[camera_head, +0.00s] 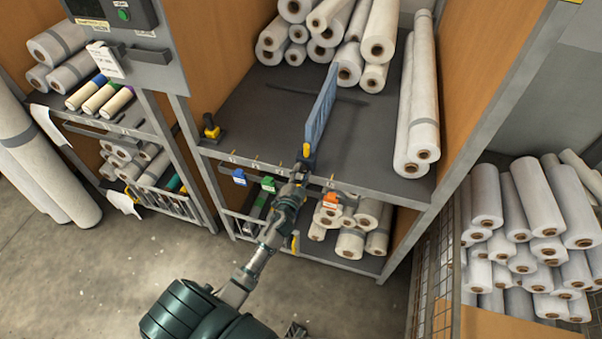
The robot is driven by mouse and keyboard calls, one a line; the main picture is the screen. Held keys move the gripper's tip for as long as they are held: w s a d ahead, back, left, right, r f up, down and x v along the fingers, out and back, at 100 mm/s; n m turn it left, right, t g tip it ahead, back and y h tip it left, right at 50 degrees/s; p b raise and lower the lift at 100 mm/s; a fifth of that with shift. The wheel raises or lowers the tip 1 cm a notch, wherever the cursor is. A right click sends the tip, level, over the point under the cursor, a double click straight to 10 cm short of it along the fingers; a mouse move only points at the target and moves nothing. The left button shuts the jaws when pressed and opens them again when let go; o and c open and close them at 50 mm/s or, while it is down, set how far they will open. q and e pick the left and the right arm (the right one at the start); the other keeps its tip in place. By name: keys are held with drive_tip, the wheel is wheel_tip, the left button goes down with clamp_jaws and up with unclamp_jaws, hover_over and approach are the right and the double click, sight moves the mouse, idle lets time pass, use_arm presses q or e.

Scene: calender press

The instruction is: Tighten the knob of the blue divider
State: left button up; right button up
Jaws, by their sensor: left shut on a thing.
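The blue divider (322,108) is a tall thin panel standing upright on the grey shelf, its near end at the shelf's front edge. A yellow knob (306,151) shows at the bottom of its near end. My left gripper (302,168) is at that front edge, shut on the knob, with my arm reaching up from the lower left. The fingers partly hide the knob, so its thread and seat cannot be seen. A small grey piece at the bottom edge may be my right gripper (294,331); its fingers cannot be made out.
White rolls (365,40) are piled at the back of the shelf (260,115), with long rolls (420,100) at its right. A yellow-and-black knob (211,128) stands at the left corner. Blue, green and orange tags hang below the front edge. A wire cage (435,270) stands at right.

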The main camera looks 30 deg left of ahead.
use_arm(q)
drive_tip(key=m, duration=0.4)
drive_tip(key=shift+d+f+m, duration=0.1)
drive_tip(key=shift+m, duration=0.3)
drive_tip(key=m, duration=0.4)
drive_tip(key=shift+f+p, duration=0.1)
drive_tip(key=shift+p, duration=0.25)
drive_tip(key=m, duration=0.5)
drive_tip(key=shift+f+p, duration=0.1)
drive_tip(key=shift+p, duration=0.2)
drive_tip(key=shift+s+f+m+p, duration=0.1)
drive_tip(key=shift+m+p, duration=0.15)
drive_tip(key=shift+m, duration=0.9)
drive_tip(key=shift+s+f+m+p, duration=0.1)
drive_tip(key=shift+m+p, duration=0.15)
drive_tip(key=shift+m, duration=0.9)
drive_tip(key=o, duration=1.1)
drive_tip(key=shift+o, duration=0.2)
drive_tip(key=shift+w+r, duration=0.1)
drive_tip(key=shift+w, duration=0.05)
